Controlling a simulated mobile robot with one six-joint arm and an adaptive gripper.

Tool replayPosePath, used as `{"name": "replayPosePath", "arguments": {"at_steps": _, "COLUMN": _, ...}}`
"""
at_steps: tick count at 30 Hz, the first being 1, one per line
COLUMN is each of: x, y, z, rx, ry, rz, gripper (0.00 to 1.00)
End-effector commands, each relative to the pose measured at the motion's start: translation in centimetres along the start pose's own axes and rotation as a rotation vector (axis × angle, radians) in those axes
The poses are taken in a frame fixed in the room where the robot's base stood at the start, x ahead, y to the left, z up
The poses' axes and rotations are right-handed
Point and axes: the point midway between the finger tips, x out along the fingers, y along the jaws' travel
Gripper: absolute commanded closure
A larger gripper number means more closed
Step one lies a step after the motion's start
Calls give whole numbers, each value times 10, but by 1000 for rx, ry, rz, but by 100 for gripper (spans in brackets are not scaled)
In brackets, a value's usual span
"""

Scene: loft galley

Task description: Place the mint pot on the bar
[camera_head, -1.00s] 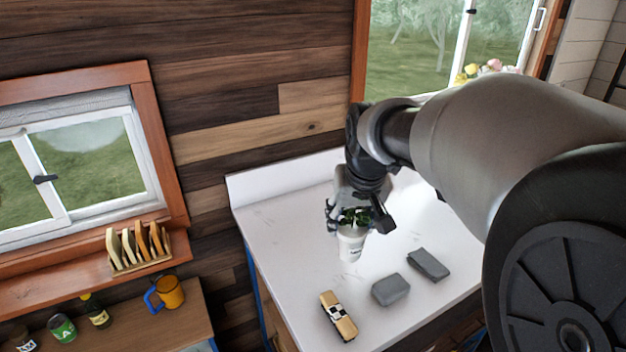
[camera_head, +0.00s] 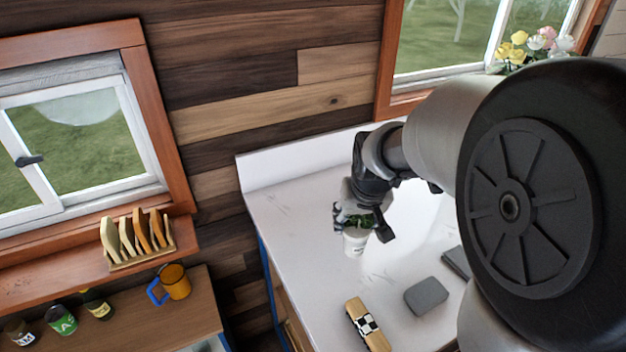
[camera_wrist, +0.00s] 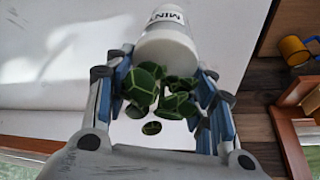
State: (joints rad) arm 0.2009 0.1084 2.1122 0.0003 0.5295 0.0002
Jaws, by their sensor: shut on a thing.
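The mint pot (camera_head: 354,243) is a small white pot with green leaves, held over the white counter (camera_head: 300,225) in the head view. My gripper (camera_head: 364,218) is shut on it, with the fingers on both sides. In the wrist view, the pot (camera_wrist: 168,48) lies between the fingers of my gripper (camera_wrist: 165,85), its "MINT" label at the top edge and its leaves toward the palm. I cannot tell how far its base is above the counter. A wooden-topped surface (camera_head: 140,325) is at the lower left; I cannot tell which surface is the bar.
A toy car (camera_head: 367,326), a grey block (camera_head: 426,296) and a darker grey item (camera_head: 457,262) lie on the white counter. A toast rack (camera_head: 138,240) stands on the window sill above.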

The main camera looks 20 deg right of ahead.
Motion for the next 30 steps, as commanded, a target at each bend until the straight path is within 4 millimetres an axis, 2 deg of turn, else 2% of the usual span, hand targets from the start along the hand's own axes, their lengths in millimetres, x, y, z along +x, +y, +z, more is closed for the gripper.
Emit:
{"name": "replayPosePath", "arguments": {"at_steps": 1, "x": 13, "y": 0, "z": 5, "rx": 0, "ry": -2, "rz": 0, "gripper": 81}}
{"name": "replayPosePath", "arguments": {"at_steps": 3, "x": 23, "y": 0, "z": 9, "rx": 0, "ry": -1, "rz": 0, "gripper": 81}}
{"name": "replayPosePath", "arguments": {"at_steps": 11, "x": 40, "y": 0, "z": 16, "rx": 0, "ry": 1, "rz": 0, "gripper": 81}}
{"name": "replayPosePath", "arguments": {"at_steps": 18, "x": 72, "y": 0, "z": 30, "rx": 0, "ry": 0, "rz": 0, "gripper": 81}}
{"name": "replayPosePath", "arguments": {"at_steps": 30, "x": 76, "y": 0, "z": 31, "rx": 0, "ry": 3, "rz": 0, "gripper": 81}}
